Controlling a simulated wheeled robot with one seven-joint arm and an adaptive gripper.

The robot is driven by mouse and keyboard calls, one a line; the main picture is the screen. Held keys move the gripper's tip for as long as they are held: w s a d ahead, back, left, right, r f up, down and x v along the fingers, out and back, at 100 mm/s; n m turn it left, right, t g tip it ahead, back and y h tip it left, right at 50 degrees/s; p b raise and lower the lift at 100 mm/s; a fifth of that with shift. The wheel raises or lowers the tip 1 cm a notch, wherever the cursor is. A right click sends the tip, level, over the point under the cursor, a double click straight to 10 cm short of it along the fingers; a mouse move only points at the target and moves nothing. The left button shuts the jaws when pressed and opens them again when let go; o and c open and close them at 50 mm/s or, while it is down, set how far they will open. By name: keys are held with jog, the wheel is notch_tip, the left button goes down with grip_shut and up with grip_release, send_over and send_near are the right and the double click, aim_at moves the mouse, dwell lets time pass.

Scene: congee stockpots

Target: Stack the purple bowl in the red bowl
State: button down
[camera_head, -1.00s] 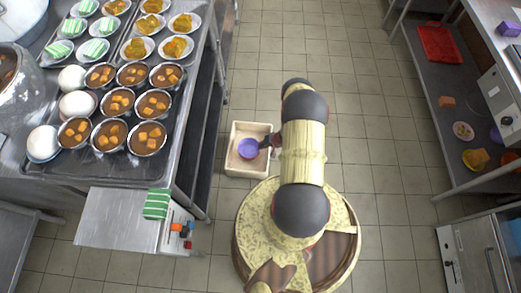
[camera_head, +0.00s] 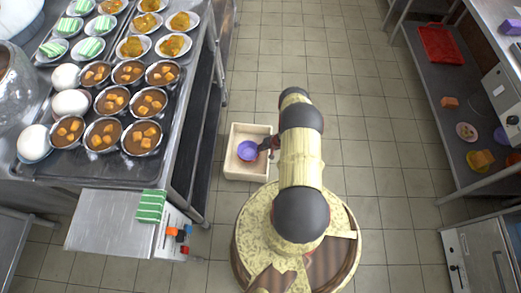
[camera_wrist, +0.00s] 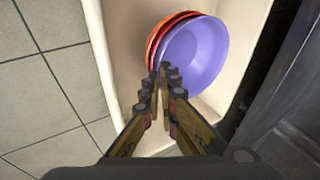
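The purple bowl (camera_wrist: 195,55) sits inside the red bowl (camera_wrist: 153,42) in the wrist view, slightly offset, with the red-orange rim showing along its upper left. In the head view the purple bowl (camera_head: 248,150) is in a pale box on the floor. My gripper (camera_wrist: 163,72) has its fingers closed together at the near left rim of the purple bowl and looks pinched on it. My gripper (camera_head: 266,145) comes in from the right in the head view. Most of the red bowl is hidden, so I cannot tell if the purple bowl rests fully on it.
The pale open box (camera_head: 236,170) has walls close around the bowls. A steel counter with filled bowls (camera_head: 110,103) and plates stands to the left. A shelf with a red tray (camera_head: 441,45) stands at the right.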

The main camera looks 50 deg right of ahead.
jog(key=c, duration=2.6)
grip_release()
jog(key=shift+f, duration=0.25)
jog(key=o, duration=0.6)
jog(key=shift+c, duration=0.2)
jog(key=shift+r, duration=0.1)
